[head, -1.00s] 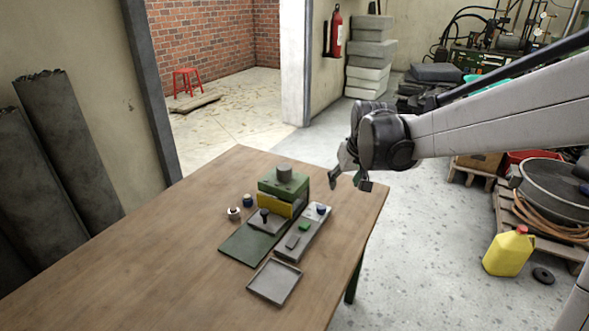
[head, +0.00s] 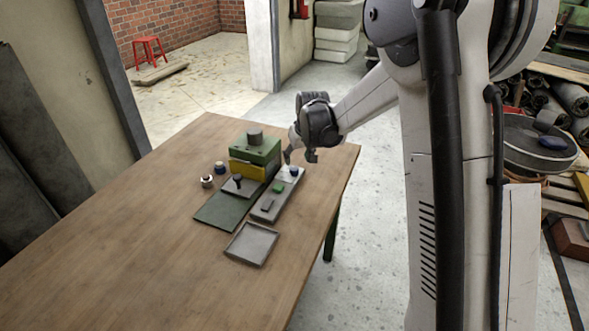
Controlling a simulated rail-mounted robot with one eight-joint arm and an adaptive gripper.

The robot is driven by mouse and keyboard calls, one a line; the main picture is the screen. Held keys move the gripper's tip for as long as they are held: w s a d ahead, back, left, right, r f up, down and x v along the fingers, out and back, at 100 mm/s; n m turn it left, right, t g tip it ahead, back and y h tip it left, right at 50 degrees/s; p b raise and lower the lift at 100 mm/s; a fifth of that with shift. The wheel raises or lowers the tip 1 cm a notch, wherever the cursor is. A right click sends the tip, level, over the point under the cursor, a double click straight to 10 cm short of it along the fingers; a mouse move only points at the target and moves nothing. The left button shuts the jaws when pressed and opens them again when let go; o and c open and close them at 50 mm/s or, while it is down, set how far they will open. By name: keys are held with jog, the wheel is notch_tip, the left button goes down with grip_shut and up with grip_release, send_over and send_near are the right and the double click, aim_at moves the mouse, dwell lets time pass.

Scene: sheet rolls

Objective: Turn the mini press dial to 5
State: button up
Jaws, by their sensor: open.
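The mini press (head: 255,150) is a green block with a yellow front and a grey cylinder on top, standing on the wooden table. A grey control panel (head: 270,210) lies to its right. It carries a dark blue dial (head: 293,171) on a pale plate at its far end, a green button (head: 278,188) and a small grey part nearer the front. The dial's numbers are too small to read. My gripper (head: 299,157) is open and empty, pointing down just above and beyond the dial, apparently not touching it.
A dark green mat (head: 222,213) with a grey block and black knob lies in front of the press. Two small round parts (head: 220,167) stand left of it. A grey tray (head: 252,252) sits nearest. The table's left side (head: 120,240) is clear.

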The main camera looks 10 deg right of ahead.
aim_at(295, 168)
jog(key=x, duration=0.7)
jog(key=shift+f+b, duration=0.1)
jog(key=shift+b, duration=0.2)
grip_shut()
jog(key=n+y+b, duration=0.1)
jog(key=n+b, duration=0.1)
jog(key=n, duration=0.1)
jog(key=shift+w+d+n, duration=0.1)
jog(key=shift+n, duration=0.2)
jog(key=shift+n+g+y+b, duration=0.4)
jog(key=shift+n+y, duration=0.1)
jog(key=shift+n, duration=0.8)
jog(key=shift+n+g+y+b, duration=0.4)
jog(key=shift+n+y, duration=0.1)
jog(key=shift+n, duration=0.8)
